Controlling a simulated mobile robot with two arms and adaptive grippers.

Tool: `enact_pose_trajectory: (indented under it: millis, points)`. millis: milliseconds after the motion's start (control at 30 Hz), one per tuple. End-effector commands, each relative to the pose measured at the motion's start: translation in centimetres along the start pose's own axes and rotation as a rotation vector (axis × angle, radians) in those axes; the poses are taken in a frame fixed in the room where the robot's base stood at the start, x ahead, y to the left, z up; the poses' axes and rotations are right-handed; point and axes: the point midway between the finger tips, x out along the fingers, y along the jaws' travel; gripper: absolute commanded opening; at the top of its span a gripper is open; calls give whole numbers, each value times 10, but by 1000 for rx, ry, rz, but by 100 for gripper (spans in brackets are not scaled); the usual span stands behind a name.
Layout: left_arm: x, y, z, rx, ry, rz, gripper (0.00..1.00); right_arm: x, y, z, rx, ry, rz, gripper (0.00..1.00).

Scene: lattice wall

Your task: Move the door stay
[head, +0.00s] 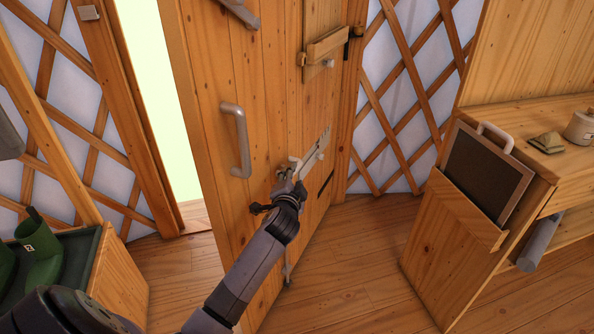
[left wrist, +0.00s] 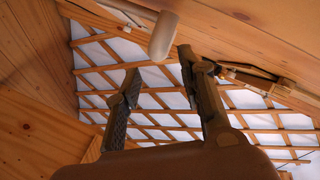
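The wooden door (head: 262,75) stands ajar. My left gripper (head: 291,174) is in front of its lower middle, close to a pale metal slide plate (head: 317,152) with a small knob. A slim metal piece (head: 288,268) low on the door may be the door stay; I cannot tell for sure. In the left wrist view, the two fingers of my left gripper (left wrist: 160,66) are apart with nothing between them. A pale rounded bar end (left wrist: 164,36) shows just beyond the fingertips. My right gripper is not in view.
A grey pull handle (head: 237,140) and a wooden latch (head: 323,52) are on the door. A wooden cabinet (head: 445,222) with a framed slate (head: 487,170) stands right. A green boot (head: 38,238) stands left. The floor (head: 350,265) between is clear.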

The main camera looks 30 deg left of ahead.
Motion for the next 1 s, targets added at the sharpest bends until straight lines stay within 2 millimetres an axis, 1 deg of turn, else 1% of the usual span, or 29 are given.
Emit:
enact_pose_trajectory:
  millis: [33,200,300,400,600,833,1000]
  points:
    - [12,0,1,1,-1,-2,36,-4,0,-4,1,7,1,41]
    - [44,1,1,1,-1,-1,36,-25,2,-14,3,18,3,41]
    - [58,1,0,1,0,-1,36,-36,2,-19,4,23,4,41]
    - [67,1,0,1,0,0,36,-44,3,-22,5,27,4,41]
    - [75,1,0,0,0,1,36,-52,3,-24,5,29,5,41]
    - [75,0,0,0,0,1,36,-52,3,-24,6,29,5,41]
    - [75,0,0,0,0,1,25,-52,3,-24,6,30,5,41]
